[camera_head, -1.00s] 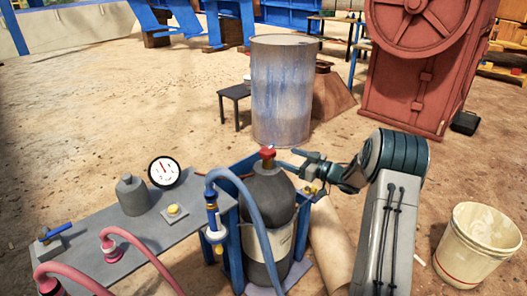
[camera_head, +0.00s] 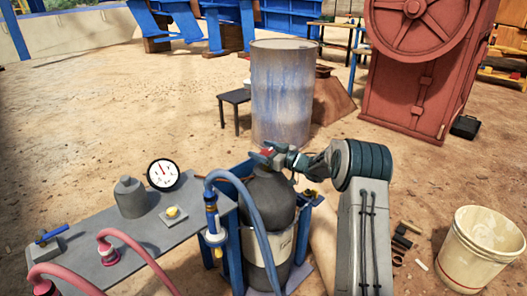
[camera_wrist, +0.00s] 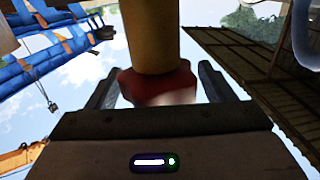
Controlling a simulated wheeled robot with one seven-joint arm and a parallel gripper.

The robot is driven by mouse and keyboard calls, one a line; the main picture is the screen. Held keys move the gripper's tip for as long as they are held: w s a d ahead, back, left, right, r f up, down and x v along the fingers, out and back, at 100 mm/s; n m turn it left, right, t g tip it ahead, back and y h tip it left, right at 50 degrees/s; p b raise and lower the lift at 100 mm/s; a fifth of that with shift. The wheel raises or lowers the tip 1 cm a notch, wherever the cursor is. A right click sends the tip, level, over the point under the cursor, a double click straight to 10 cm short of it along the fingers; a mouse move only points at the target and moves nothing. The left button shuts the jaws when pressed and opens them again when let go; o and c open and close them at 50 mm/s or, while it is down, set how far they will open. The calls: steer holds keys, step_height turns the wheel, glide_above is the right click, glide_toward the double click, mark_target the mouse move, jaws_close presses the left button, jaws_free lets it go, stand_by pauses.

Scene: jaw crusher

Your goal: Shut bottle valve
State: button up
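The dark grey gas bottle (camera_head: 268,205) stands upright in a blue frame at the end of the bench. Its red valve knob (camera_head: 267,152) is on top, mostly covered by my gripper (camera_head: 264,156) in the head view. In the wrist view the red knob (camera_wrist: 158,84) sits between my two dark fingers (camera_wrist: 158,80), with a brass-coloured stem (camera_wrist: 151,35) beyond it. The fingers are apart, one on each side of the knob, with narrow gaps visible. Whether either finger touches the knob is unclear.
A blue hose (camera_head: 249,213) arches close in front of the bottle. A metal drum (camera_head: 283,95) stands behind; a white bucket (camera_head: 478,248) is at right.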

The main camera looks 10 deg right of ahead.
steer(key=c, duration=0.9)
